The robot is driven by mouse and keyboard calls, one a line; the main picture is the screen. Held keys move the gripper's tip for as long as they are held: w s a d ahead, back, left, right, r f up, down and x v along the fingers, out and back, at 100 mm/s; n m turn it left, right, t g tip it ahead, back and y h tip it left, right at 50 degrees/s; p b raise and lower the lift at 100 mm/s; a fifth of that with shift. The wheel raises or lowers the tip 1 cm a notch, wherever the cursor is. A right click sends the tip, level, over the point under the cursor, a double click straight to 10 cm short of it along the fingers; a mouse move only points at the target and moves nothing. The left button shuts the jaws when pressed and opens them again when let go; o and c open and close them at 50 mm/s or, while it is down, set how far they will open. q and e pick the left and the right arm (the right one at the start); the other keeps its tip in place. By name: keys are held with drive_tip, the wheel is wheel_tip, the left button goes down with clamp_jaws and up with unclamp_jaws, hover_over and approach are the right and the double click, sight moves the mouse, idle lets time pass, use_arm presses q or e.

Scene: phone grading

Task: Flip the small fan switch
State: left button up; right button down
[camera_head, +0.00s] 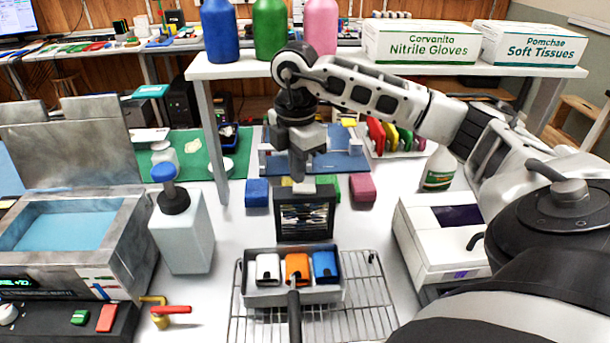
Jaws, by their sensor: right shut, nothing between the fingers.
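A small black square framed unit (278,216), which looks like the small fan, stands upright on the white table behind the wire rack. Its dark centre shows shiny streaks. My right gripper (298,178) points down at its top edge, with the fingers shut and nothing between them. The fingertips are at or just above the top of the frame; I cannot tell whether they touch. The switch is not clearly visible and may be hidden by the fingers. My left gripper is not in view.
A wire rack (374,310) holds a grey tray (262,297) with white, orange and blue pieces. Colored blocks, including a blue one (257,193), flank the fan. A white bottle (183,235) and ultrasonic bath (125,235) stand left. A white device (440,250) stands right, under my arm.

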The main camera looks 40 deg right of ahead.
sight(297, 187)
drive_tip(key=shift+f, duration=0.35)
drive_tip(key=shift+f+b, duration=0.35)
drive_tip(key=shift+b, duration=0.1)
drive_tip(key=shift+f, duration=0.3)
drive_tip(key=shift+b, duration=0.3)
wheel_tip(297, 187, up, 7)
drive_tip(key=p, duration=0.6)
idle(0.3)
idle(0.5)
